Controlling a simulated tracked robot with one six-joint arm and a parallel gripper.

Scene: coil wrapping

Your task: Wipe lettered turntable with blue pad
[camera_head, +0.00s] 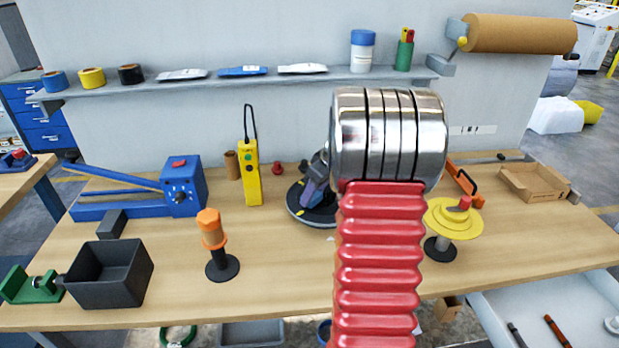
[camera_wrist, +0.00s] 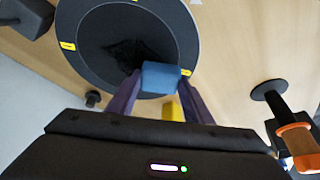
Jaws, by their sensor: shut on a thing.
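The turntable (camera_wrist: 92,75) is a dark round disc with a lighter grey rim and yellow labels; their lettering is too small to read. A black smudged patch (camera_wrist: 128,52) lies on its middle. My gripper (camera_wrist: 160,80) has purple fingers shut on the blue pad (camera_wrist: 161,74). The pad is over the turntable's near side in the wrist view, near a yellow label; I cannot tell whether it touches the surface. In the head view the turntable (camera_head: 308,217) is partly hidden behind my red arm, and the purple fingers show just above it.
A yellow handheld control (camera_head: 251,172) stands left of the turntable, with an orange-topped post (camera_head: 213,235) nearer the front. A yellow disc stand (camera_head: 453,217) is on the right. A black bin (camera_head: 110,275) and a blue machine (camera_head: 180,190) are left.

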